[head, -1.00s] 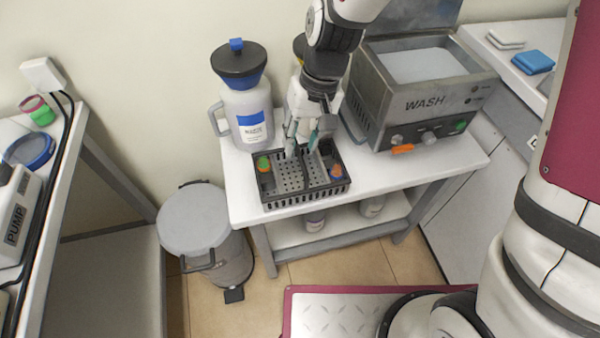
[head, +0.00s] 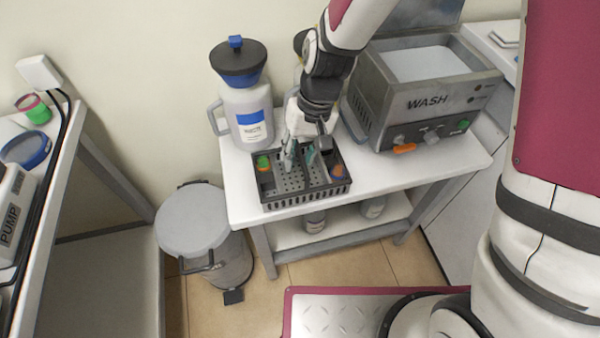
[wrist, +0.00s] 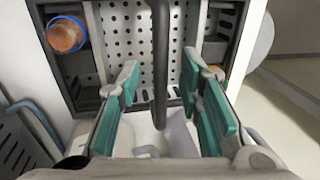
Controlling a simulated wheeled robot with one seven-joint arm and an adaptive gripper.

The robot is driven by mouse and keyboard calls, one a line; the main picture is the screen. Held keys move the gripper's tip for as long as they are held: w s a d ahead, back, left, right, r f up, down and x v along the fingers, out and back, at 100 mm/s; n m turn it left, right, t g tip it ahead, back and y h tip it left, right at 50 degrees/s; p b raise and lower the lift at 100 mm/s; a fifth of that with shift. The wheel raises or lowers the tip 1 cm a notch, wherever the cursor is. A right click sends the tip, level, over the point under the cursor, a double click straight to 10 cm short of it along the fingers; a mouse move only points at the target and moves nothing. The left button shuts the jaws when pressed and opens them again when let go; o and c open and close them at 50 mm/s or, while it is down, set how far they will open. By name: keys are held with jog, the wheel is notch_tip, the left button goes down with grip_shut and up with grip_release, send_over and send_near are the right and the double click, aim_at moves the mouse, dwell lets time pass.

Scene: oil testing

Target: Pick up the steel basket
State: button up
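The steel basket (head: 293,197) is a dark grey perforated tray on the white table, with dividers and a raised bar handle. It holds a green-and-orange item (head: 263,163) at the left and an orange-and-blue item (head: 337,171) at the right. My gripper (head: 299,160) points down over the basket's middle. In the wrist view the teal finger pads of my gripper (wrist: 166,98) stand apart, with the dark handle (wrist: 160,65) running between them. I see no contact between pads and handle. The orange-topped item (wrist: 65,36) shows at the upper left there.
A waste jug (head: 246,112) stands behind the basket at the left, close to my gripper. The wash unit (head: 420,95) stands to the right. A grey bin (head: 193,222) is on the floor at the left. The table's front right (head: 410,172) is clear.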

jog(key=shift+f, duration=0.2)
jog(key=shift+c, duration=0.3)
grip_shut()
jog(key=shift+r, duration=0.1)
